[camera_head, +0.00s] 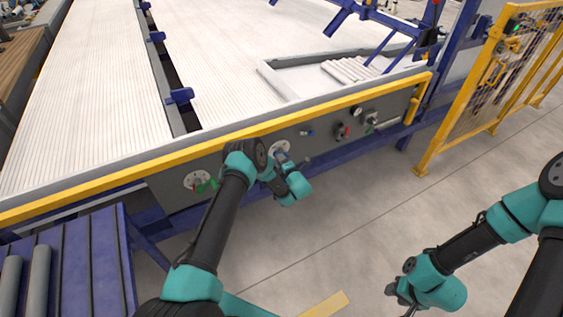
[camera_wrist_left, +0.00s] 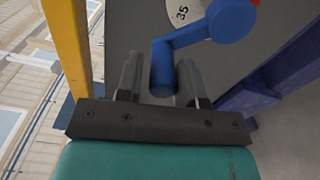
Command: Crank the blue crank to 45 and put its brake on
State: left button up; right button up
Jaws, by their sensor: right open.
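The blue crank (camera_wrist_left: 195,38) reaches from a white dial into the left wrist view, with its handle (camera_wrist_left: 162,72) between the two fingers of my left gripper (camera_wrist_left: 160,85). Small gaps seem to show beside the handle, so I cannot tell whether the fingers press on it. Part of the dial (camera_wrist_left: 182,13) shows the number 35. In the head view my left gripper (camera_head: 284,160) is at the crank's dial (camera_head: 278,147) on the grey front panel and hides most of the crank. The brake is not clearly visible. My right gripper (camera_head: 398,297) is open and empty over the floor.
A green crank (camera_head: 207,186) on another dial is left of my left arm. A red knob (camera_head: 343,131) and a gauge (camera_head: 356,111) sit further right on the panel. A yellow rail (camera_head: 190,151) runs above it. A yellow fence (camera_head: 480,95) stands at the right.

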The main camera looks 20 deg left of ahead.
pick_arm(q)
jog(key=shift+o, duration=1.3)
jog(key=shift+f, duration=0.1)
jog(key=v, duration=1.7)
jog(key=shift+s, duration=0.2)
jog(key=shift+d, duration=0.15)
